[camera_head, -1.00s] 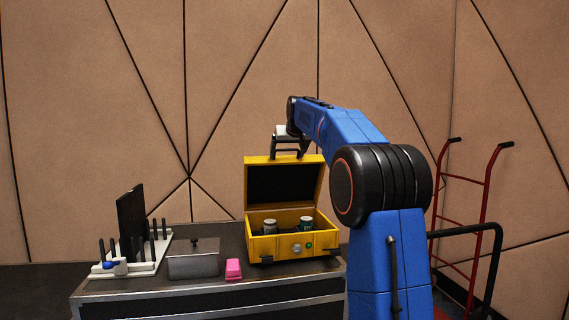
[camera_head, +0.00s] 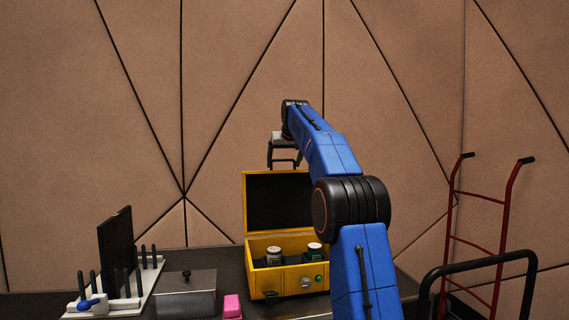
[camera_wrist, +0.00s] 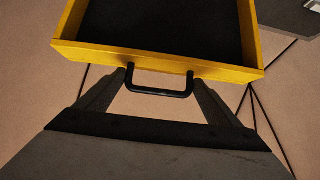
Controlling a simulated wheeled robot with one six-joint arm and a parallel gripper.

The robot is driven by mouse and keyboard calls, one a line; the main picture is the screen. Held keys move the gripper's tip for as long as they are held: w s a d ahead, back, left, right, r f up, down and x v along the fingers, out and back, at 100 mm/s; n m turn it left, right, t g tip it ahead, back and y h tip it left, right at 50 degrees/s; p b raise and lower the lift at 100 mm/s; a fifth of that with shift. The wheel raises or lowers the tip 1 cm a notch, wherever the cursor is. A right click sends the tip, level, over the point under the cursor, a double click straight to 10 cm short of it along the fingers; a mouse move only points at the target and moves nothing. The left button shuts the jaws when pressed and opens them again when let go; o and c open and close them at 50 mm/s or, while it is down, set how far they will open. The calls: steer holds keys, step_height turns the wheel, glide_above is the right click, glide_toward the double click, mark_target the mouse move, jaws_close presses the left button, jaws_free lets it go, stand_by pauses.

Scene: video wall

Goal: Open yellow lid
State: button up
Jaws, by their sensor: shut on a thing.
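The yellow case (camera_head: 268,284) stands on the dark table with its yellow lid (camera_head: 246,205) raised about upright, showing the dark lining. Two small jars sit inside: one at the left (camera_head: 274,256) and one at the right (camera_head: 314,251). My gripper (camera_head: 285,163) is at the top edge of the lid. In the wrist view the lid (camera_wrist: 160,57) fills the top, and my gripper (camera_wrist: 160,85) is shut on the black handle (camera_wrist: 160,92) at its edge, one finger at each end.
A lidded metal box (camera_head: 186,292) and a pink block (camera_head: 232,306) are left of the case. A white rack (camera_head: 125,300) with black pegs and a dark panel (camera_head: 116,250) stands farther left. A red hand truck (camera_head: 480,240) is at the right. A padded wall is behind.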

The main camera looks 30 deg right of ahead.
steer(key=shift+w+d+r, duration=0.3)
steer(key=shift+r, duration=0.05)
steer(key=o, duration=1.2)
steer(key=shift+s+d, duration=0.1)
steer(key=shift+f, duration=0.15)
steer(key=v, duration=1.7)
steer(key=shift+s, duration=0.15)
steer(key=shift+c, duration=0.5)
